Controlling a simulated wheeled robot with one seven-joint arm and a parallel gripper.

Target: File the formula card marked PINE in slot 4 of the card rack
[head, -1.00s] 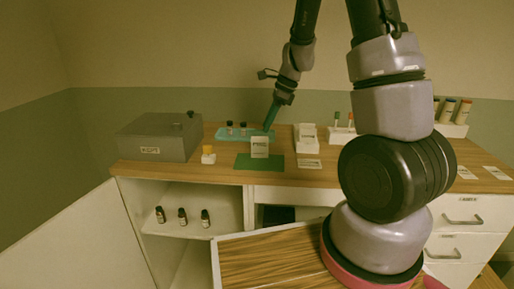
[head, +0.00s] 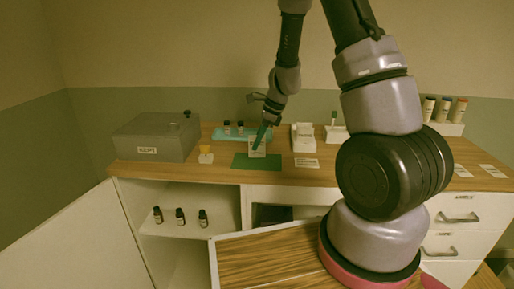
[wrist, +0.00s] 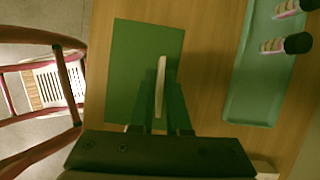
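A white card (head: 257,149) with dark print too small to read stands upright on a green mat (head: 243,163). In the wrist view its thin white edge (wrist: 160,85) shows above the mat (wrist: 127,60). My gripper (head: 262,139) points down at the card's top. In the wrist view my gripper's green fingers (wrist: 162,95) lie on either side of the card, and narrow gaps seem to show. A white slotted block (head: 303,137), which looks like the card rack, stands right of the mat; its slot numbers are not legible.
A teal tray (head: 221,137) with dark bottles lies behind the mat. A grey box (head: 157,138) and a small yellow-white item (head: 206,154) stand left. A flat card (head: 306,163) lies before the white block. Several capped tubes (head: 444,108) stand far right.

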